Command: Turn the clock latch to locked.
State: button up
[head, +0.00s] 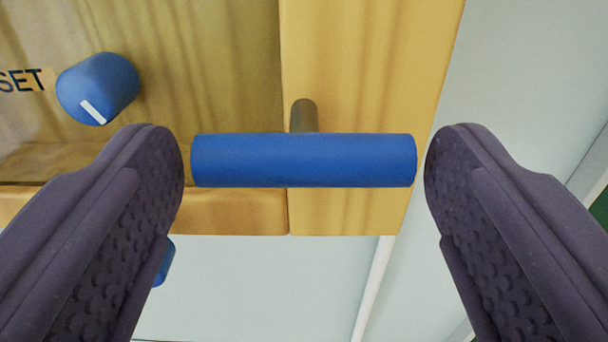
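The clock latch (303,160) is a blue bar on a short grey post, on the yellow wooden front of the clock case (365,70). The bar lies level across the picture. My gripper (304,175) is open, with one dark purple finger at each end of the bar. The fingertips look close to the bar's ends, and I see no grip on it. Whether the left fingertip touches the bar is hard to tell.
A blue knob (105,85) with a white mark sits at upper left beside black letters reading "SET". Another blue piece (165,262) shows partly behind my left finger. Pale wall (270,285) lies below and right of the case.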

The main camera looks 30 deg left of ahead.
jog(key=c, duration=0.4)
jog(key=m+b, duration=0.1)
jog(key=m, duration=0.2)
jog(key=shift+m, duration=0.4)
jog(key=m, duration=0.4)
jog(key=shift+m+b, duration=0.3)
jog(key=m, duration=0.5)
jog(key=shift+r+p, duration=0.1)
jog(key=shift+p, duration=0.25)
jog(key=shift+m+p, duration=0.45)
jog(key=shift+m, duration=1.85)
